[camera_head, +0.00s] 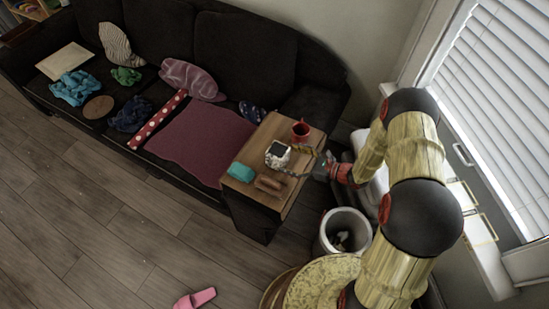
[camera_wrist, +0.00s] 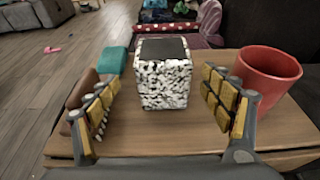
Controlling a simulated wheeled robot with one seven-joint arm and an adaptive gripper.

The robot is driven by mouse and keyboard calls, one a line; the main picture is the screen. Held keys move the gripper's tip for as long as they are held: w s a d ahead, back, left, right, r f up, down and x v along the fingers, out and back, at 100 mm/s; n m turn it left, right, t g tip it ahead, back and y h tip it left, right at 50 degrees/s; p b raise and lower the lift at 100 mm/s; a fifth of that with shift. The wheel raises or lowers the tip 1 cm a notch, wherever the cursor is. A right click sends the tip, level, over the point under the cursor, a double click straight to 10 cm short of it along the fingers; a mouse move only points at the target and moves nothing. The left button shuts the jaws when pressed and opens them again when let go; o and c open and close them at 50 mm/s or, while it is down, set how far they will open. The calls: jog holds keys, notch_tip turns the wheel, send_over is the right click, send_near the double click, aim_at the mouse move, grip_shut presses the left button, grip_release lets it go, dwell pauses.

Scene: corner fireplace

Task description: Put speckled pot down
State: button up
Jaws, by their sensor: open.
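The speckled pot (camera_wrist: 164,84) is a black-and-white square pot with a dark top. It stands upright on the wooden side table (camera_wrist: 200,138), and it also shows in the head view (camera_head: 278,154). My gripper (camera_wrist: 160,110) is open, with one yellow-padded finger on each side of the pot and a visible gap to both. In the head view my gripper (camera_head: 300,162) reaches over the table from the right. The pot's underside and far side are hidden.
A red cup (camera_wrist: 266,78) stands close to the right finger. A brown object (camera_wrist: 82,90) lies beside the left finger, with a teal item (camera_wrist: 113,61) behind it. A dark sofa (camera_head: 245,42) adjoins the table. A bin (camera_head: 343,232) stands below.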

aim_at(278, 155)
jog(key=b+x, duration=0.1)
jog(key=x, duration=0.2)
jog(key=b+x, duration=0.1)
jog(key=x, duration=0.1)
jog(key=shift+w+a+f, duration=0.1)
jog(key=shift+w+f, duration=0.2)
jog(key=shift+f, duration=0.2)
jog(key=shift+w+a, duration=0.3)
jog(key=shift+a, duration=0.05)
jog(key=shift+c, duration=0.7)
jog(key=c, duration=1.5)
jog(key=shift+r, duration=0.1)
jog(key=shift+c, duration=0.2)
